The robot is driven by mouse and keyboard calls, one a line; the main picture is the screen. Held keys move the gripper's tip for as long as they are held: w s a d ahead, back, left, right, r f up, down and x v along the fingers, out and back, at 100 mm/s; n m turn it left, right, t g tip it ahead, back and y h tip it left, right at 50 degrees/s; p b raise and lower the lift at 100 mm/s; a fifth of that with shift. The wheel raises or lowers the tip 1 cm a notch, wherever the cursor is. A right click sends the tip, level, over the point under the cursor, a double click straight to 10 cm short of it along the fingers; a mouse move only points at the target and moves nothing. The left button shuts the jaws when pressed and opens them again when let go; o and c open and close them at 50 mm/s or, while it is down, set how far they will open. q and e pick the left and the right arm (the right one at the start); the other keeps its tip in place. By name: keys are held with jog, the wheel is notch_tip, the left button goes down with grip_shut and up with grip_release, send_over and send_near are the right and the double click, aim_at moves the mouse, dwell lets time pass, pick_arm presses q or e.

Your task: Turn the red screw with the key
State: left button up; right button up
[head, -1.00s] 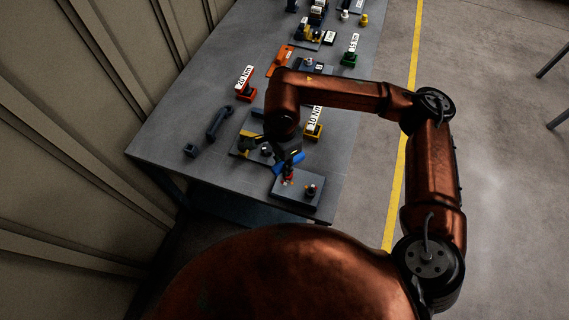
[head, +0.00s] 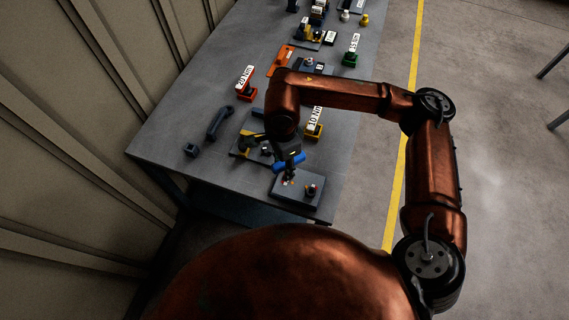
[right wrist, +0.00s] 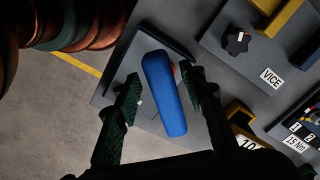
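The key has a blue handle (head: 289,163) and stands over the left part of a grey plate (head: 297,196) near the table's front edge. In the right wrist view the handle (right wrist: 165,95) lies between the two fingers of my right gripper (right wrist: 158,105). A clear gap shows on the handle's left; the right finger is close to it. A bit of red (right wrist: 173,69) peeks from behind the handle. What the key's lower end engages is hidden. My left gripper is out of view.
A black wrench-like tool (head: 219,122) and a small dark block (head: 191,150) lie on the left of the table. Labelled 20 Nm (head: 245,82), 10 Nm (head: 314,122) and 15 Nm (head: 351,50) pieces stand farther back. A VICE plate (right wrist: 255,62) is beside the key's plate.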

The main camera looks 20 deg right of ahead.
jog(key=shift+w+r, duration=0.1)
jog(key=shift+r, duration=0.05)
jog(key=shift+r+p, duration=1.25)
jog(key=shift+r, duration=1.5)
jog(key=shift+w, duration=0.1)
jog(key=shift+c, duration=0.4)
